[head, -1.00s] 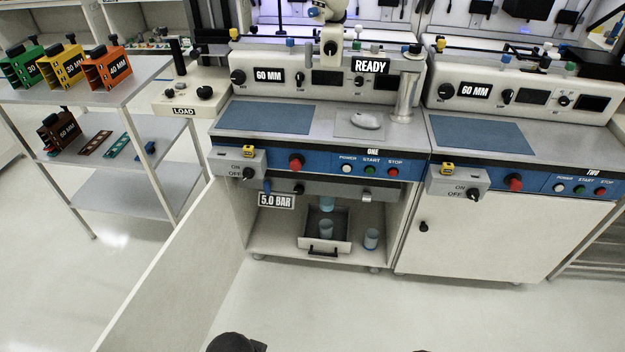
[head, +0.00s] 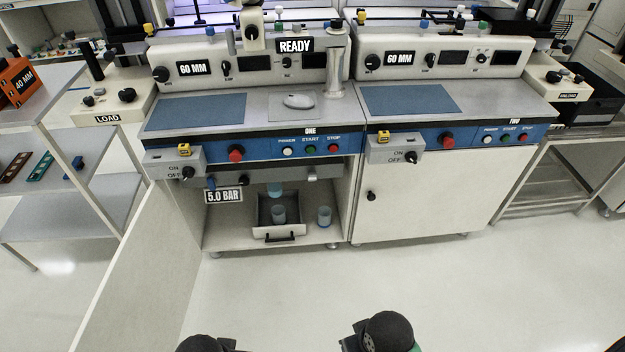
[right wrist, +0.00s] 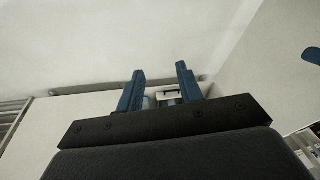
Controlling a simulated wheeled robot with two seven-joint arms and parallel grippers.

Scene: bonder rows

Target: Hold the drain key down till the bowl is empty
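Station ONE's lower cabinet is open. Inside hangs a pale blue bowl (head: 275,189), partly hidden by the rail above it. Its fill level and the drain key are too small to make out. Below it a pull-out tray (head: 297,231) with a dark handle holds a bluish cup (head: 278,213). A second cup (head: 324,216) stands on the cabinet floor to its right. In the right wrist view my right gripper (right wrist: 160,68) has two blue fingers apart with nothing between them, well away from the bowl. My left gripper is not in view.
The open cabinet door (head: 140,265) extends forward on the left. A 5.0 BAR label (head: 223,196) hangs at the cabinet's upper left. Station TWO's door (head: 430,195) is shut. A shelf (head: 60,215) stands at left. The floor in front is clear.

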